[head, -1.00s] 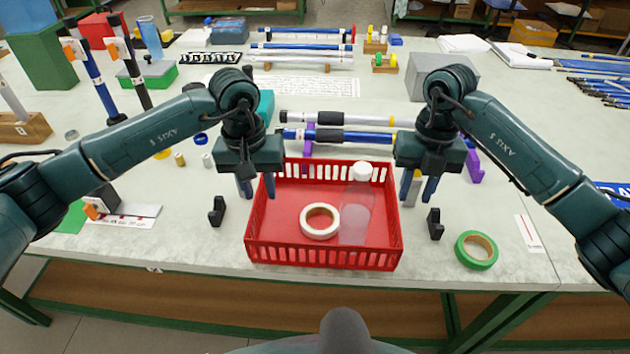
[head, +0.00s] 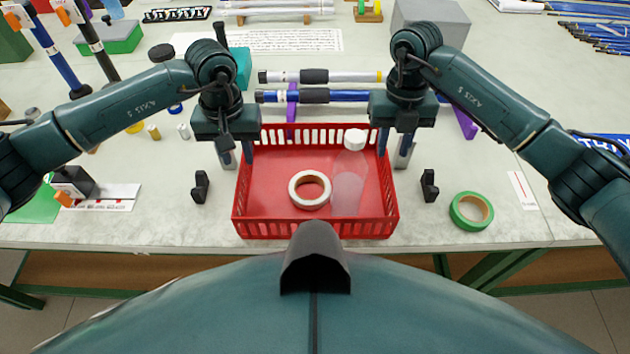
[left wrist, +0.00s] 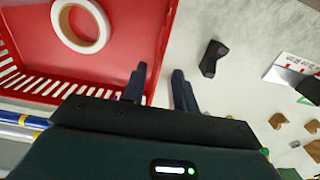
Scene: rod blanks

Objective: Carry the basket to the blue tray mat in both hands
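The red basket (head: 316,229) stands on the table in the middle of the head view, holding a white tape roll (head: 296,186) and a clear bottle with a white cap (head: 355,139). My left gripper (head: 238,153) is open at its left wall; the left wrist view shows its fingers (left wrist: 160,88) on either side of that wall, with a gap between. My right gripper (head: 394,149) is open at the right wall, its fingers seeming to straddle it. A blue mat with white lettering (head: 606,142) is at the right edge, partly hidden by my right arm.
Black brackets stand left (head: 200,187) and right (head: 429,185) of the basket. A green tape roll (head: 471,210) lies to the right. Rods on a purple stand (head: 291,112) lie close behind the basket. The table's front edge is close in front.

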